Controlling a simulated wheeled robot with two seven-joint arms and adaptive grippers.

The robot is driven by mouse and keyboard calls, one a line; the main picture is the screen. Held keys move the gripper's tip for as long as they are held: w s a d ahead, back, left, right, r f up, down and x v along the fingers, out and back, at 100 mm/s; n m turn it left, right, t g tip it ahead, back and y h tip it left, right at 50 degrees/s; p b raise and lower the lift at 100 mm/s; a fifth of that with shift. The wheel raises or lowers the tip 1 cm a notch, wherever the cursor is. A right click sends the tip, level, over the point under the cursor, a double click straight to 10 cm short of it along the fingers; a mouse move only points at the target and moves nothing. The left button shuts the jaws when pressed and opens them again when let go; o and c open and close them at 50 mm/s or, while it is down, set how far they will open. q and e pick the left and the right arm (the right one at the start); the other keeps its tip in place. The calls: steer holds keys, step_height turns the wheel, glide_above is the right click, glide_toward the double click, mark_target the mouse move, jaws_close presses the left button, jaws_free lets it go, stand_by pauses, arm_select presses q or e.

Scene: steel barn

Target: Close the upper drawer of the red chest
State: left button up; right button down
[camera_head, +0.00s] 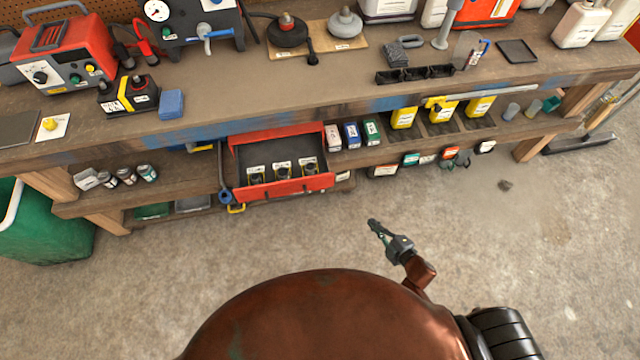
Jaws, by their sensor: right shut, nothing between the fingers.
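The red chest (278,134) sits on the lower shelf of the workbench. Its upper drawer (290,187) is pulled out towards me, showing a dark inside with three small dark items and yellow-and-white labels near the front. Any lower drawer is hidden below it. My right gripper (374,224) is shut and empty, above the concrete floor. It is in front of the drawer and to its right, clear of it, with its fingers pointing up and left. My left gripper is not in view.
A blue wrench-like tool (224,186) is at the drawer's left. Small boxes (352,134) and yellow bottles (404,117) stand on the shelf to the right. The bench top (300,85) overhangs the chest. A green bin (50,225) stands at left. The floor before the drawer is clear.

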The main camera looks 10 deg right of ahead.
mark_target(312, 178)
steer(key=w+a+r+n+y+b, duration=0.1)
steer(key=a+r+n+y, duration=0.4)
steer(key=r, duration=0.3)
steer(key=w+a+r+n+y+b, duration=0.2)
steer(key=a+r+n, duration=0.4)
steer(key=r, duration=0.1)
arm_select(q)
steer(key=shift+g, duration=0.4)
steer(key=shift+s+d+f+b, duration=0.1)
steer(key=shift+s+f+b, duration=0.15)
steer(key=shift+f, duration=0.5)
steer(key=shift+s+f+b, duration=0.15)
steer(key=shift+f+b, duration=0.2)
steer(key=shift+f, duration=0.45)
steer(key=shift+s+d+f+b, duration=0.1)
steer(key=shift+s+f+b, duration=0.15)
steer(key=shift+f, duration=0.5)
arm_select(e)
steer(key=shift+m, duration=0.3)
steer(key=shift+w+d+x, duration=0.25)
steer(key=shift+d+x, duration=0.05)
steer(key=shift+x, duration=1.7)
steer(key=shift+w+d+x, duration=0.25)
steer(key=shift+w+x, duration=0.05)
steer(key=shift+x, duration=1.7)
steer(key=shift+w+d+x, duration=0.25)
steer(key=shift+d+x, duration=0.05)
steer(key=shift+x, duration=1.7)
